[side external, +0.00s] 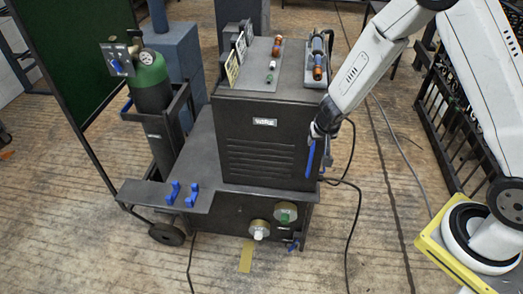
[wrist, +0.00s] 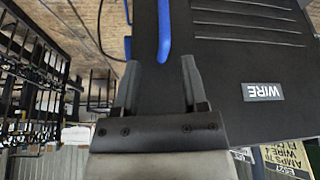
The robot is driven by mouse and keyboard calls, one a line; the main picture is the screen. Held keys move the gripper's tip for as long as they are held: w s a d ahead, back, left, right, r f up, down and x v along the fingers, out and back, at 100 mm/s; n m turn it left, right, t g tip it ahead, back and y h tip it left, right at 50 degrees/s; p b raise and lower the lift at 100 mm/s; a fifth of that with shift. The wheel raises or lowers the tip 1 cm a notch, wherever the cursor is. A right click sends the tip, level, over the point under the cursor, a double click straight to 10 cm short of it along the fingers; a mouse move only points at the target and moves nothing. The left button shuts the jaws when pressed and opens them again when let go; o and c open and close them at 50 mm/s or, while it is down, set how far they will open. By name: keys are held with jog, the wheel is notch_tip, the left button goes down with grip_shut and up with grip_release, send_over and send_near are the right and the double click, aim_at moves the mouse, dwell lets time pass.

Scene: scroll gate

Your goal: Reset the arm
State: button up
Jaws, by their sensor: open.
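My gripper (side external: 320,132) is at the upper right edge of the dark box-shaped machine (side external: 262,135), pointing down. In the wrist view my gripper (wrist: 158,62) has its two dark fingers apart with nothing between them. A blue handle (wrist: 164,32) shows just beyond the fingertips, beside the machine's black panel labelled WIRE (wrist: 263,92). In the side view the blue handle (side external: 310,158) hangs at the machine's right edge, just below my gripper. I cannot tell whether the fingers touch it.
A green gas cylinder (side external: 150,82) stands left of the machine. Two blue hooks (side external: 182,194) sit on the cart's front shelf. Black cables (side external: 352,200) run down on the right. A black metal rack (side external: 445,125) stands behind my arm. Open floor lies in front.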

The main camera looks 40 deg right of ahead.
jog(key=s+a+r+n+g+y, duration=0.1)
jog(key=s+a+r+n, duration=0.4)
jog(key=s+r, duration=0.7)
jog(key=shift+s+a+r+n+y, duration=0.15)
jog(key=shift+s+r+n+y, duration=0.45)
jog(key=shift+s, duration=1.15)
jog(key=shift+f, duration=0.2)
